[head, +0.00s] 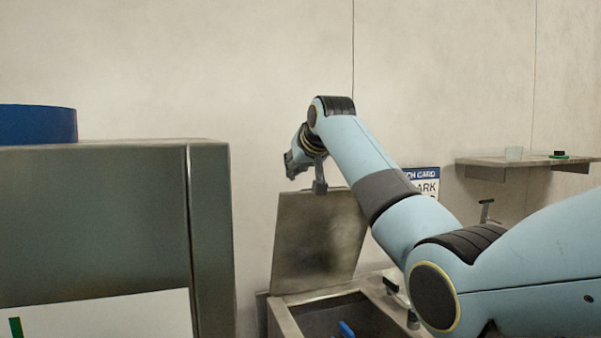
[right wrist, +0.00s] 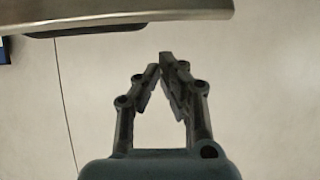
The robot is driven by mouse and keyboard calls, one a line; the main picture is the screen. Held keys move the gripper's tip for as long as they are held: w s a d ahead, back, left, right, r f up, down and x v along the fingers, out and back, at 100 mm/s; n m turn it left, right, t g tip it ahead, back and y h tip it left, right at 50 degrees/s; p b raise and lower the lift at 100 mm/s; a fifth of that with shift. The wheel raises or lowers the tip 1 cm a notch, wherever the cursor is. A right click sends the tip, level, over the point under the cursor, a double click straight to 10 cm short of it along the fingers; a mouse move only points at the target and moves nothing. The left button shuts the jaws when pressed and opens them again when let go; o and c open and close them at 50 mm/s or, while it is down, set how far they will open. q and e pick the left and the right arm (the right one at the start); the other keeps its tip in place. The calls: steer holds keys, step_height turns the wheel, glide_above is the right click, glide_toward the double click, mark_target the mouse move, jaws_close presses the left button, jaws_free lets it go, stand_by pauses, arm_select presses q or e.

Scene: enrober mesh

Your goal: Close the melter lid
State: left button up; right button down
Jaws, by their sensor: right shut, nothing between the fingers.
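The melter lid (head: 318,240) is a smooth steel panel standing raised and tilted back, near upright, behind the open melter (head: 290,322). My right gripper (head: 290,168) is by the lid's top edge, at its upper left in the head view; whether it touches cannot be told there. In the right wrist view my right gripper (right wrist: 162,62) has its fingertips together with nothing between them. A steel edge (right wrist: 120,15), seemingly the lid's, crosses the top of that view, apart from the fingertips. My left gripper is not in view.
A large steel cabinet (head: 95,215) stands at the left, with a blue round thing (head: 38,125) on top. A blue item (head: 346,329) shows in the melter opening. A wall shelf (head: 520,161) and a sign (head: 425,180) are behind my arm. The wall above the lid is bare.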

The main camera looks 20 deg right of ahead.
mark_target(300, 193)
steer(key=s+p, duration=0.1)
steer(key=s+f+p, duration=0.1)
steer(key=shift+s+f, duration=0.3)
steer(key=shift+s, duration=0.1)
steer(key=shift+s+a+f, duration=0.1)
steer(key=shift+f, duration=0.1)
steer(key=shift+f, duration=0.1)
